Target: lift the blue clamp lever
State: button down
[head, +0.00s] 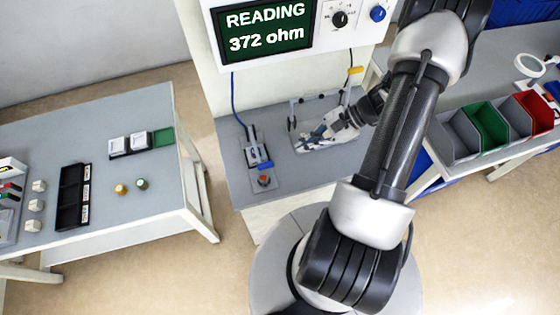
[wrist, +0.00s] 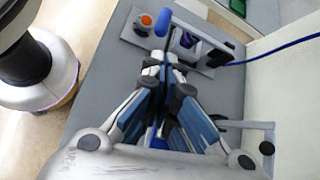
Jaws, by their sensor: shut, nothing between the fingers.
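The clamp fixture (head: 252,150) stands on the grey bench under the meter. Its lever has a blue grip (head: 265,165), which lies low at the front beside an orange button (head: 264,180). In the wrist view the blue grip (wrist: 163,22) shows at the top, just beyond my fingertips, with the orange button (wrist: 146,20) to its left. My gripper (wrist: 165,62) is shut and empty, its fingers pointing toward the fixture. In the head view my gripper (head: 322,130) is right of the fixture, apart from the lever.
A clear-sided frame (head: 297,112) with black knobs stands by my gripper. A blue cable (head: 234,100) runs from the meter (head: 265,30), reading 372 ohm, to the fixture. Side tables hold small parts (head: 120,189) at left and bins (head: 487,122) at right.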

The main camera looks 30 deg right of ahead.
jog(key=shift+s+d+f+m, duration=0.1)
jog(key=shift+s+f+m, duration=0.15)
jog(key=shift+f, duration=0.35)
jog(key=shift+s+d+f+m, duration=0.15)
jog(key=shift+f+m, duration=0.2)
jog(key=shift+f, duration=0.2)
jog(key=shift+a, duration=0.1)
jog(key=b+x, duration=0.2)
jog(key=x, duration=0.8)
jog(key=shift+w+r+b, duration=0.2)
jog(key=shift+b, duration=0.1)
jog(key=shift+r, duration=0.1)
